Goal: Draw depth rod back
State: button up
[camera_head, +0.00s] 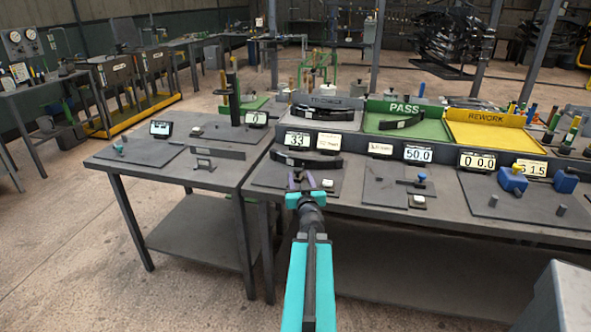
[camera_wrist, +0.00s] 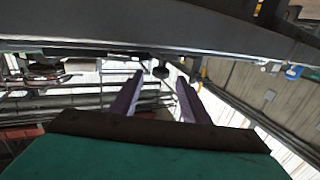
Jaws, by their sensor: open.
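My gripper (camera_head: 300,179) is at the front of the middle bench, with its purple fingers pointing away from me. In the wrist view the two fingers (camera_wrist: 157,85) stand apart with nothing held between them. A small dark knob (camera_wrist: 160,72) shows beyond and between the fingertips, apart from them. I cannot tell for certain which part is the depth rod. A dark bar fixture with a blue knob (camera_head: 421,177) stands on a plate right of my gripper, below the 50.0 display (camera_head: 418,154). A curved dark leaf spring (camera_head: 306,161) lies just behind my gripper.
A green PASS tray (camera_head: 405,108) and a yellow REWORK tray (camera_head: 490,117) stand behind the displays. Blue blocks (camera_head: 512,180) sit at the right. The left bench (camera_head: 215,160) carries a small display (camera_head: 161,128) and a bracket (camera_head: 204,163). Open floor lies at the lower left.

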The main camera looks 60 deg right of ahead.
jog(key=shift+x, duration=4.7)
jog(key=shift+c, duration=0.5)
grip_shut()
